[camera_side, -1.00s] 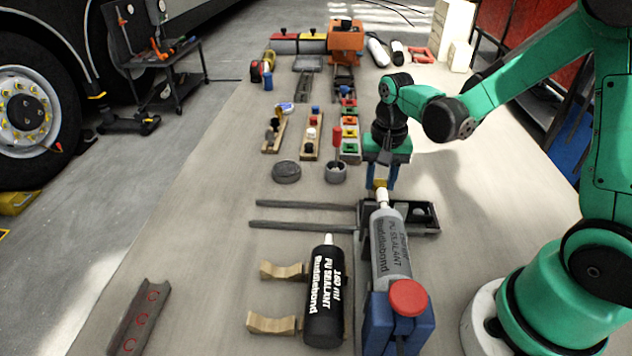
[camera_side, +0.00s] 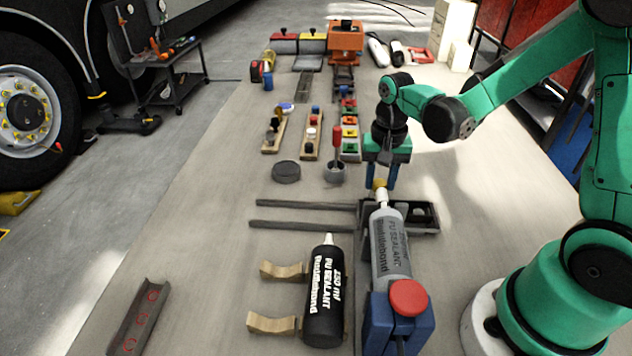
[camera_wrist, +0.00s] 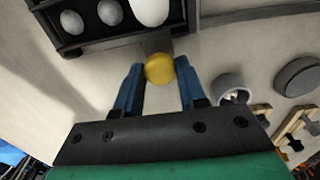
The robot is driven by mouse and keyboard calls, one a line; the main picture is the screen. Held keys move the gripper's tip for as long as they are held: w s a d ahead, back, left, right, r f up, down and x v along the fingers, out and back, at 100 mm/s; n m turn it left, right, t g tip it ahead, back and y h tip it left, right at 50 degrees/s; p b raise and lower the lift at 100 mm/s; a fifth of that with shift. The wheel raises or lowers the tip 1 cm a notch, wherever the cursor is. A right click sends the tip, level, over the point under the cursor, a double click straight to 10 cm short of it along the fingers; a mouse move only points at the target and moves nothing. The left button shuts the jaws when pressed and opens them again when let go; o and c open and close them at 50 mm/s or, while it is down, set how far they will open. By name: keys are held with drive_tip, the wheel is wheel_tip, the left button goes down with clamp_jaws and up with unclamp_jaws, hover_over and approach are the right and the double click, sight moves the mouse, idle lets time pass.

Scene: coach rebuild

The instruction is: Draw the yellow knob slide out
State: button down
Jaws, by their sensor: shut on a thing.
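The yellow knob (camera_side: 379,184) is round and sits at the near side of my gripper, just beyond the nozzle of the grey sealant tube. In the wrist view the knob (camera_wrist: 159,69) lies between the two blue fingertips of my gripper (camera_wrist: 160,72), which is shut on it. My gripper (camera_side: 380,187) points down in the side view. A dark compartment tray (camera_side: 425,231) stands close by, partly hidden behind the tube. In the wrist view the tray (camera_wrist: 125,40) holds rounded pale items. A grey strip shows between knob and tray; the rest of the slide is hidden.
The grey sealant tube (camera_side: 389,245) in a blue holder stands close in front of my gripper. A black sealant tube (camera_side: 323,297), two dark rails (camera_side: 300,226) and a grey round tin (camera_side: 286,171) lie left. Open bench lies right of the gripper.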

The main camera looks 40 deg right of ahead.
drive_tip(key=w+a, duration=1.2)
drive_tip(key=shift+w+a, duration=0.4)
drive_tip(key=shift+c, duration=2.4)
unclamp_jaws()
drive_tip(key=shift+r, duration=2.8)
